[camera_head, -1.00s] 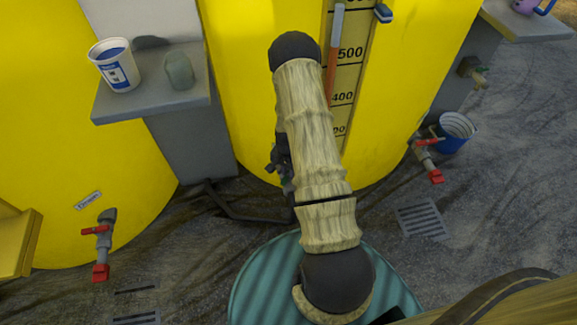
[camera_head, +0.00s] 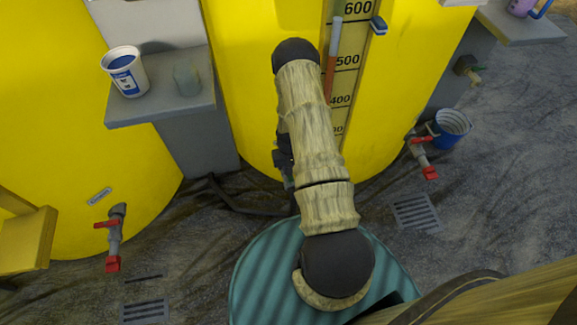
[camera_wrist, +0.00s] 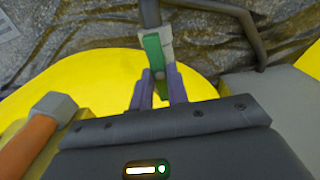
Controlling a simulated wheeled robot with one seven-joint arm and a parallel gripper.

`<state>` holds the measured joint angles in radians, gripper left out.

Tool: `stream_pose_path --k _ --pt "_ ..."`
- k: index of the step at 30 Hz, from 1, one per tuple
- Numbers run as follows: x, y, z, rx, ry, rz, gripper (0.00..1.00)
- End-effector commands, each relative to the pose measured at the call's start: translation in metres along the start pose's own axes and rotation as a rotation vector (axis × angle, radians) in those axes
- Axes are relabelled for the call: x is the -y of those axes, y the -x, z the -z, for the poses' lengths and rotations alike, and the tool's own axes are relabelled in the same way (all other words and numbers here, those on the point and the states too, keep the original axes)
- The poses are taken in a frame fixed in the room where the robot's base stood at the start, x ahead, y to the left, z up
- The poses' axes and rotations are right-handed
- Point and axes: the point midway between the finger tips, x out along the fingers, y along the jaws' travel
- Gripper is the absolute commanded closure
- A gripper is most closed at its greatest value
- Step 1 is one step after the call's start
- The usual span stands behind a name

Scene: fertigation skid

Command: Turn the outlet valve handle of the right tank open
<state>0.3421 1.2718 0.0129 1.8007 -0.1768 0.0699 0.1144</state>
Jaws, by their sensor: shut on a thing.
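The right tank (camera_head: 262,100) is yellow with a numbered level scale (camera_head: 343,80). A valve handle (camera_wrist: 155,52), green, sits on a grey pipe (camera_wrist: 150,14) in the wrist view. My gripper (camera_wrist: 158,88) has its purple fingers shut on this green handle, one on each side. In the head view my arm covers most of this spot, and only a bit of dark gripper (camera_head: 285,160) and green shows low before the right tank. A red-handled valve (camera_head: 421,155) stands at the right tank's lower right side.
The left tank (camera_head: 60,120) has another red-handled valve (camera_head: 113,237). A grey shelf (camera_head: 150,108) between the tanks bears a cup (camera_head: 125,72) and a grey-green block (camera_head: 187,78). A blue bucket (camera_head: 451,128) stands at right. Dark pipe (camera_head: 235,200) runs low between the tanks.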

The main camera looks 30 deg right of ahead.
Motion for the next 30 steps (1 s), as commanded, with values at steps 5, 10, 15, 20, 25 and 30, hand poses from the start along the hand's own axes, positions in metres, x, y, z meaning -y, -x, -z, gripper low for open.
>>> stream_pose_path --k 5,10,15,20,25,30 --pt "0.000 0.000 -0.001 0.004 0.014 0.000 1.00" --pt "0.000 0.000 -0.001 0.004 0.015 0.000 1.00" --pt "0.000 0.000 -0.001 0.003 0.014 0.000 0.70" --pt "0.000 0.000 -0.001 0.002 0.013 0.000 0.62" --pt "0.000 0.001 0.000 0.001 0.012 0.000 0.62" --pt "0.000 0.012 0.000 0.000 0.011 0.000 0.62"
